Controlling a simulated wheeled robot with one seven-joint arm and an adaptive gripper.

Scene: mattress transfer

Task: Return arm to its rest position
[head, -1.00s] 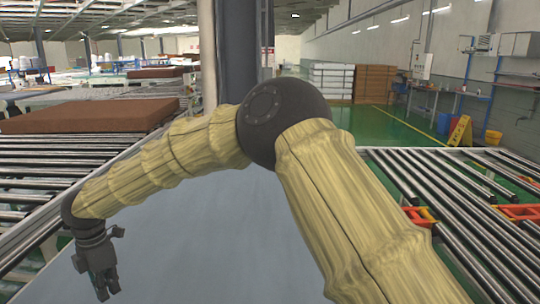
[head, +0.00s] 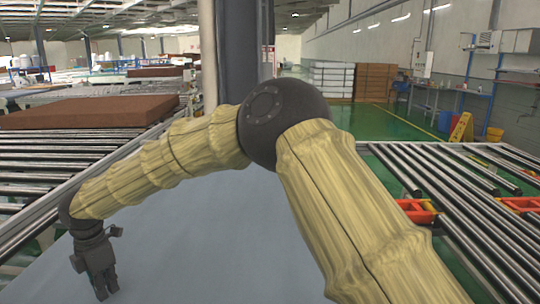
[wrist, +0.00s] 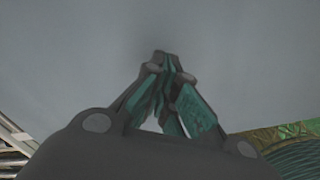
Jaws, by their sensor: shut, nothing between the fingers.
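My arm is bent at a dark round elbow joint in the middle of the head view, with pale yellow sleeves on both links. My gripper (head: 107,290) hangs at the lower left, pointing down over the blue-grey flat surface (head: 200,240). In the wrist view my gripper (wrist: 167,62) has its green-padded fingers meeting at the tips, with nothing between them. The plain grey surface (wrist: 250,60) fills most of that view.
Roller conveyors lie at left (head: 40,160) and right (head: 440,185). A brown mattress (head: 90,112) rests on the left one. Orange-red parts (head: 418,211) sit among the right rollers. A grey column (head: 237,50) stands ahead. Green floor (head: 380,118) is open beyond.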

